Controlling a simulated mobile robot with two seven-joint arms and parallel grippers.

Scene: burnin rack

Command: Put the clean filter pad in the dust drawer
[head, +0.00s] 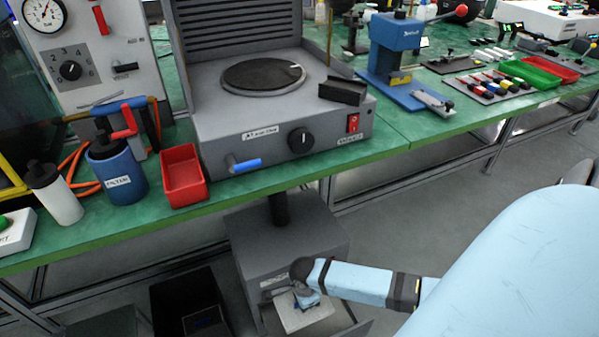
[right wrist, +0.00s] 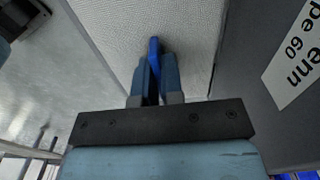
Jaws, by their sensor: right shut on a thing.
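A white textured filter pad (head: 303,316) is in the open dust drawer (head: 352,328) at the foot of a grey cabinet (head: 285,236) under the bench. It fills much of the right wrist view (right wrist: 190,22). My right gripper (head: 304,292) reaches down over the pad from the right. In the wrist view its fingers (right wrist: 154,75) are closed on a blue tab (right wrist: 154,48) that stands up from the pad. I cannot tell whether the pad rests on the drawer floor. My left gripper is not in view.
The green bench edge (head: 390,152) runs above my right arm. A disc machine (head: 275,115), a red tray (head: 183,175) and a blue cup (head: 117,178) stand on it. A black bin (head: 172,292) sits on the floor left of the cabinet.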

